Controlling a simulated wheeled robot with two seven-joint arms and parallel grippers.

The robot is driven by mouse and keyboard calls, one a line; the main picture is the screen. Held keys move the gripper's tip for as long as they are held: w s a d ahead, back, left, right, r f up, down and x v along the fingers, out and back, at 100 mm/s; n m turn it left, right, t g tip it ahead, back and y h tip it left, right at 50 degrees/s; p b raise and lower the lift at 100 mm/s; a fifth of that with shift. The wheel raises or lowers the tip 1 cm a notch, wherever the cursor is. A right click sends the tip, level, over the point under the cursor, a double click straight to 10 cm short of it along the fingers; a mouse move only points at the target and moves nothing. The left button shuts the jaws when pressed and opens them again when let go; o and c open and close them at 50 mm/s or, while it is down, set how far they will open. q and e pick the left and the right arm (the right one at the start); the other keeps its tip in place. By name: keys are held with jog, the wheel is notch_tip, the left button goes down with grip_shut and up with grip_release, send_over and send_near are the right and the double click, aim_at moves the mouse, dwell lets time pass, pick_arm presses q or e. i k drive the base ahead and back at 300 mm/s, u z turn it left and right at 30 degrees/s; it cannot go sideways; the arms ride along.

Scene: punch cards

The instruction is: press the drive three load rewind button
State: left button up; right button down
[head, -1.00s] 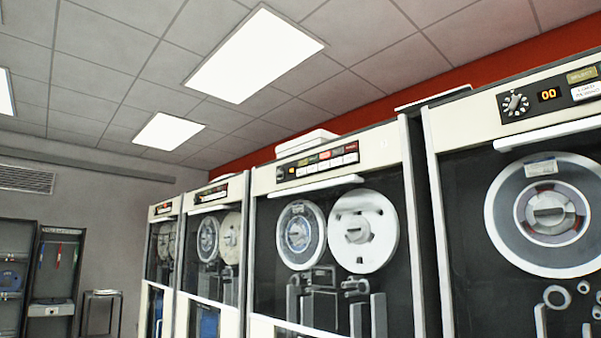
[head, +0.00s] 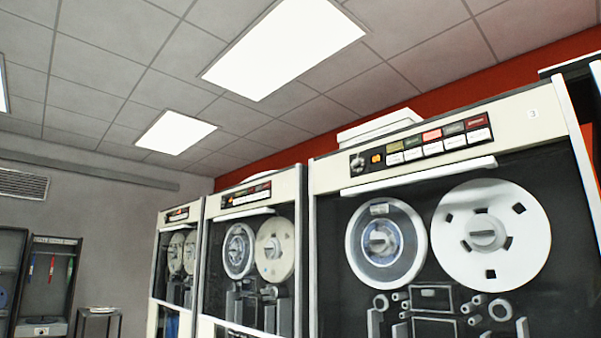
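The nearest tape drive (head: 330,176) stands at the right and bears a small label with the digit 3 at its top right. Its dark control strip (head: 420,147) carries a knob (head: 357,162), a small orange display (head: 376,158) and two rows of buttons. The upper row is coloured and the lower row is white (head: 433,149). The lettering is too small to read, so I cannot tell which button is load rewind. Neither gripper is in view.
Two more tape drives (head: 252,190) (head: 182,215) stand in a row to the left. A rack with coloured items (head: 50,275) and a small table (head: 98,312) stand at the far left. A white box (head: 378,127) lies on top of the nearest drive. The floor is out of view.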

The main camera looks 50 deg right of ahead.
aim_at(396, 159)
jog(key=z, duration=0.3)
jog(key=i, duration=1.15)
jog(key=z, duration=1.45)
jog(key=i, duration=0.5)
jog(key=z, duration=0.55)
